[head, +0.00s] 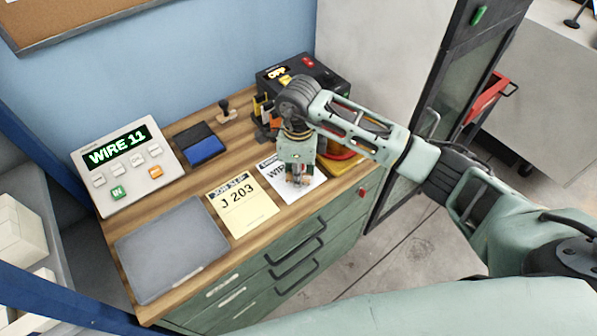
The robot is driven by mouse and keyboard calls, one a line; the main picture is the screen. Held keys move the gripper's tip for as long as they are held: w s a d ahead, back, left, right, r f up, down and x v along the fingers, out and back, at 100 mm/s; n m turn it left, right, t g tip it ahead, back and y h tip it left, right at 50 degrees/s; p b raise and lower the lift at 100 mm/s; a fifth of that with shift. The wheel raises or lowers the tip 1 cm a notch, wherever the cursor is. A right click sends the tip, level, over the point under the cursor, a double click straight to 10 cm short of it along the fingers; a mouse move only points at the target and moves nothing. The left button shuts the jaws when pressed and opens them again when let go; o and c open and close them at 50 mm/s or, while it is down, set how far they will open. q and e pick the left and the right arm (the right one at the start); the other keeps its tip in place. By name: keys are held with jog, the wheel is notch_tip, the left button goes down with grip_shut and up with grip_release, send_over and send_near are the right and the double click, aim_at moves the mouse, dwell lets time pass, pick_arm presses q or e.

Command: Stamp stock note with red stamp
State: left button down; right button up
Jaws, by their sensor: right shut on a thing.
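The white note (309,184), with print beginning "WI", lies flat near the bench's front right edge. I take it for the stock note; my right gripper hides part of its print. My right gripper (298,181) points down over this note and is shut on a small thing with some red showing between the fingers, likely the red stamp. The fingers mostly hide it, and I cannot tell whether it touches the paper. Another stamp (225,109) with a dark handle stands upright at the back of the bench. My left gripper is not in view.
A yellow job slip (242,205) reading "J 203" lies left of the note. A grey mat (172,248), a blue ink pad (205,149) and a display box (127,166) reading "WIRE 11" are further left. A black device (300,78) stands behind my right arm.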

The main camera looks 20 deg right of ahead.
jog(key=shift+s+f, duration=0.15)
jog(key=shift+f, duration=0.05)
dwell(1.3)
jog(key=shift+r+p, duration=0.3)
jog(key=shift+r, duration=0.65)
jog(key=shift+r+p, duration=1.3)
jog(key=shift+r, duration=1.35)
